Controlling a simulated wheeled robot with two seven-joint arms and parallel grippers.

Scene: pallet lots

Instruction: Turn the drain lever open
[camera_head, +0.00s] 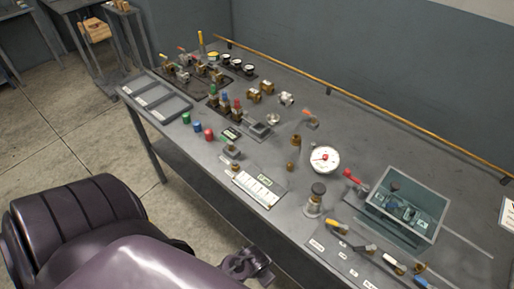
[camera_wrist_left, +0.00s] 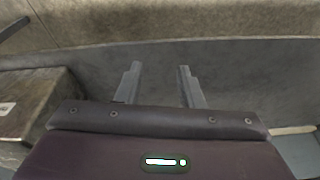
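Several small levers and valves stand on the grey workbench (camera_head: 205,165), and I cannot tell by a label which one is the drain lever. A red-handled lever (camera_head: 352,176) lies beside the clear-walled tank (camera_head: 425,205) at the right. My left gripper (camera_head: 250,264) is in front of the bench's near edge, away from the levers. In the left wrist view its two fingers (camera_wrist_left: 159,72) are apart with nothing between them. My right gripper is not in view.
Yellow-handled tools (camera_head: 337,227) lie along the near right edge. A jar with a dark top (camera_head: 314,198) and a white label card (camera_head: 259,187) are near the front. Trays (camera_head: 163,105) and more valves fill the far left. A brass rail (camera_head: 375,112) runs along the back.

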